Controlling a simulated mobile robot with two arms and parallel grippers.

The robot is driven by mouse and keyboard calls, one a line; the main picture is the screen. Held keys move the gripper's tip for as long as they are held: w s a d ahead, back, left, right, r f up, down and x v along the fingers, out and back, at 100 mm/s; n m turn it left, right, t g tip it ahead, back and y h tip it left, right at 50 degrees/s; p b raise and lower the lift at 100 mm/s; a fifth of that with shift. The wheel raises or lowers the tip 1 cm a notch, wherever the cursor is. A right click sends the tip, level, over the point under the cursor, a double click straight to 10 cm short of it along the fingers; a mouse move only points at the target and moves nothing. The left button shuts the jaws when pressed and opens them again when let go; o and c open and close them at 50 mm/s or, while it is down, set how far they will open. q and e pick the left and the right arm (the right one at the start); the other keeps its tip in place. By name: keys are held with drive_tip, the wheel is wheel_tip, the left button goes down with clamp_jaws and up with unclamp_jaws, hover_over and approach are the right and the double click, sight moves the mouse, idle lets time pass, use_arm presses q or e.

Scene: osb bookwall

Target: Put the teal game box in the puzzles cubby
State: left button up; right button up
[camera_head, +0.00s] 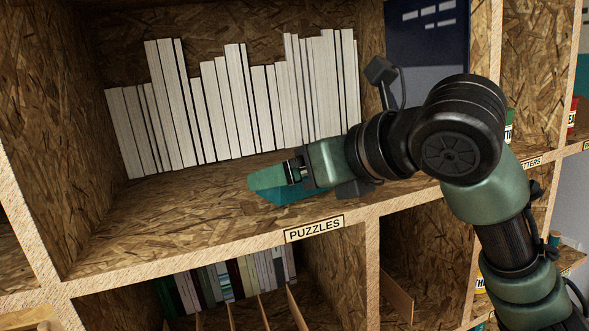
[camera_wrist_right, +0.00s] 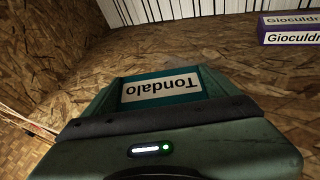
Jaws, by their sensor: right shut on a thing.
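The teal game box (camera_head: 291,196) lies low over the floor of the upper cubby, above the PUZZLES label (camera_head: 314,228). My right gripper (camera_head: 277,177) is shut on it, reaching in from the right. The gripper and arm hide much of the box in the head view. In the right wrist view the teal box (camera_wrist_right: 203,77) shows its white "Tondalo" label upside down, between the fingers of the right gripper (camera_wrist_right: 158,92). I cannot tell whether the box touches the cubby floor. My left gripper is not in view.
A row of white-paged books (camera_head: 235,100) stands at the back of this cubby. A purple box (camera_wrist_right: 292,32) is at the right of the wrist view. The cubby floor (camera_head: 150,215) left of the gripper is clear. A dark blue panel (camera_head: 430,45) stands in the cubby to the right.

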drive_tip(key=shift+f, duration=0.2)
drive_tip(key=o, duration=1.3)
drive_tip(key=shift+c, duration=0.2)
drive_tip(key=shift+r, duration=0.15)
drive_tip(key=b+v, duration=0.5)
drive_tip(key=v, duration=0.7)
drive_tip(key=shift+r, duration=0.25)
